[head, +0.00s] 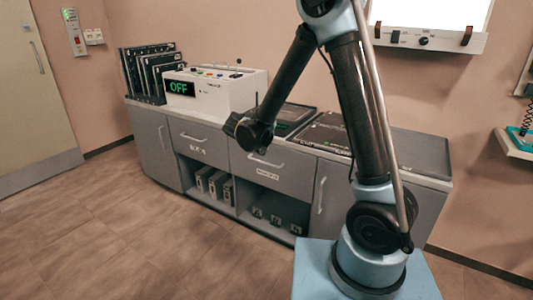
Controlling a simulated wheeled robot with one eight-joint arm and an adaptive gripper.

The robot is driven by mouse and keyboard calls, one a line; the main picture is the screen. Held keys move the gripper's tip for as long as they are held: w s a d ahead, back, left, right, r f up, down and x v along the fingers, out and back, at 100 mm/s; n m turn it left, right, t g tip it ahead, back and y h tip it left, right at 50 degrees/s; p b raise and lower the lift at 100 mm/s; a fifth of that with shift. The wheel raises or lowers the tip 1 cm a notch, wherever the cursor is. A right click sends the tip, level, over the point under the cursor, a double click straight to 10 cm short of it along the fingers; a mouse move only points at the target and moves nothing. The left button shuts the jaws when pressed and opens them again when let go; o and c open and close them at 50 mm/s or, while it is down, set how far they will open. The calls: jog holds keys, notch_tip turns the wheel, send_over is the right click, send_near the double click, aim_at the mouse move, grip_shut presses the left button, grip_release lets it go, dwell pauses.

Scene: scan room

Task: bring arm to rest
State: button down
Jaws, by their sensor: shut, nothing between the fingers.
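My arm (355,110) rises from its light blue base at the lower right, bends at an elbow near the top edge, and comes down to a dark wrist in front of the cabinet. My gripper (232,123) is a small dark shape at the left of that wrist, partly hidden by it. It is shut and empty, and appears in front of the white box's lower right. Its fingertips are hard to make out.
A long grey cabinet (205,139) runs along the wall. On it stand upright dark cassettes (150,72), a white control box (225,88) reading OFF, and flat dark panels (325,133). A lit viewer (425,40) hangs upper right. The floor (110,225) at left is clear.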

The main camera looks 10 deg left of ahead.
jog(key=v, duration=0.7)
jog(key=s+d+r+m+g, duration=0.25)
jog(key=d+m, duration=0.45)
jog(key=d, duration=0.6)
jog(key=s+d+r+m+g, duration=0.25)
jog(key=d+m, duration=0.45)
jog(key=d, duration=0.6)
jog(key=s+d+f+m+y, duration=0.1)
jog(key=s+d+f+m, duration=0.1)
jog(key=s+d+m, duration=0.4)
jog(key=s+d+f+m+g+y, duration=0.1)
jog(key=s+d+f+m+y, duration=0.1)
jog(key=s+d+m, duration=0.4)
jog(key=s+f+m, duration=0.1)
jog(key=s+m, duration=0.4)
jog(key=s, duration=0.2)
jog(key=shift+d+f+y, duration=0.3)
jog(key=shift+d+f, duration=0.05)
jog(key=shift+d, duration=0.05)
jog(key=shift+w+f, duration=0.2)
jog(key=shift+w, duration=0.25)
